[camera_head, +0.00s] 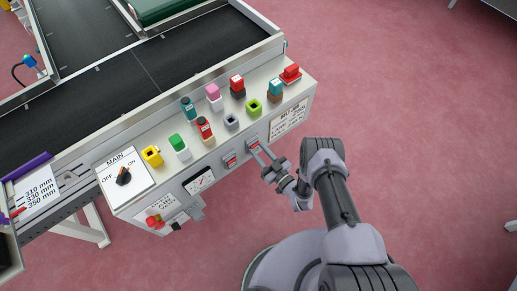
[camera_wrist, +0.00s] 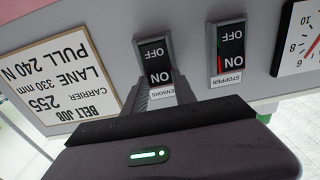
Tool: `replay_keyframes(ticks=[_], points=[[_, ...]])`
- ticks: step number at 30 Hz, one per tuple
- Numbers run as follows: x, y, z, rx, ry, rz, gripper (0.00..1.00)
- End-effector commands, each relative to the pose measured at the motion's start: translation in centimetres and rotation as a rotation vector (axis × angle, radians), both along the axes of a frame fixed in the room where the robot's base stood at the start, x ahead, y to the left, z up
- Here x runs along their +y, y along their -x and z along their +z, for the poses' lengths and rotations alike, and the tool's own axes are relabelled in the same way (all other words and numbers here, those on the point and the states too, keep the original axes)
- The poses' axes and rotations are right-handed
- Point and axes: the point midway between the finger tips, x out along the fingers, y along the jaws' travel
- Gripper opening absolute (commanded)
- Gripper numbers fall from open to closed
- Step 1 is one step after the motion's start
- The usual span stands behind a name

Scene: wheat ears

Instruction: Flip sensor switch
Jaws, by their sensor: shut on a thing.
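The sensor switch (camera_wrist: 152,50) is a black rocker in a grey frame on the machine's front panel, marked OFF and ON, with a SENSORS label partly hidden by my fingers. It also shows in the head view (camera_head: 252,144). My gripper (camera_wrist: 166,82) is at the ON end of this rocker, its narrow fingers close together and shut on the switch. In the head view my gripper (camera_head: 259,151) reaches the panel from the lower right. I cannot tell which way the rocker is tilted.
The similar STOPPER switch (camera_wrist: 229,52) sits close beside it, with a dial (camera_wrist: 305,40) beyond. A BELT JOB card (camera_wrist: 78,75) is on the other side. Colored blocks, including a yellow one (camera_head: 152,156), and the MAIN knob (camera_head: 124,177) are on the panel top.

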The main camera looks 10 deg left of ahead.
Motion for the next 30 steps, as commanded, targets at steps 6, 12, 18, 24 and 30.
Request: replay_keyframes(ticks=[6, 12, 18, 24, 30], points=[[-0.1, 0.1, -0.2, -0.017, -0.021, -0.001, 0.00], [-0.1, 0.1, -0.2, -0.015, -0.020, -0.001, 0.44], [-0.1, 0.1, -0.2, -0.015, -0.020, -0.001, 0.55], [-0.4, 0.3, -0.1, -0.015, -0.019, -0.002, 0.55], [-3.9, 3.1, 0.1, -0.012, -0.019, -0.008, 0.55]])
